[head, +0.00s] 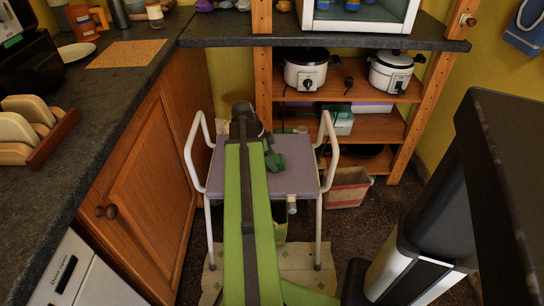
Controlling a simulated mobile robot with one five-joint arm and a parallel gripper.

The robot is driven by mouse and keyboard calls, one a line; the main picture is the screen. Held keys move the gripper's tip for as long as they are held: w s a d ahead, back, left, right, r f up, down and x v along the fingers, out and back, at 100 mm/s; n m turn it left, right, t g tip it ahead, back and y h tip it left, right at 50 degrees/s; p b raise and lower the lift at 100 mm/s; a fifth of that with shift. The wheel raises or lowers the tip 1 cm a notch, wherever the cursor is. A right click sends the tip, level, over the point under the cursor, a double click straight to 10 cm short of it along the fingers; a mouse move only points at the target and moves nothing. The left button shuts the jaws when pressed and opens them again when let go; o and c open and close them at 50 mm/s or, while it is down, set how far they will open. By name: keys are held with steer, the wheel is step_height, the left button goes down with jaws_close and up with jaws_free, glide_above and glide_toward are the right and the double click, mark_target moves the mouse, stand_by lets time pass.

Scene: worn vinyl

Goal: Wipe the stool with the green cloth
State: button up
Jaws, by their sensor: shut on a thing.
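The stool (298,180) has a mauve seat and white tubular side handles and legs. It stands in the middle of the head view, between the cabinet and the shelf unit. My green arm reaches over its seat and hides much of the middle. My gripper (266,142) is at the far end of the arm, over the seat, with its fingers mostly hidden. It is shut on the green cloth (275,162), a small dark green bundle just right of the arm. The cloth appears to be at the seat's surface; I cannot tell whether it touches.
A wooden cabinet (140,165) with a dark counter stands close at left. Behind the stool, wooden shelves (380,126) hold two white cookers (306,76). A cardboard box (346,187) sits on the floor at right. A patterned mat (300,262) lies under the stool.

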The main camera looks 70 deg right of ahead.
steer(key=shift+f, duration=0.1)
stand_by(0.4)
steer(key=shift+s+a, duration=0.3)
steer(key=shift+a, duration=0.45)
steer(key=shift+s+a, duration=0.25)
steer(key=shift+a, duration=0.5)
steer(key=shift+s+a, duration=0.3)
steer(key=shift+a, duration=0.45)
step_height(320, 180, up, 7)
steer(key=p, duration=0.7)
step_height(320, 180, up, 24)
steer(key=p, duration=2.4)
glide_above(276, 175)
steer(key=w, duration=0.1)
steer(key=shift+w+a+f, duration=0.1)
steer(key=shift+a, duration=0.3)
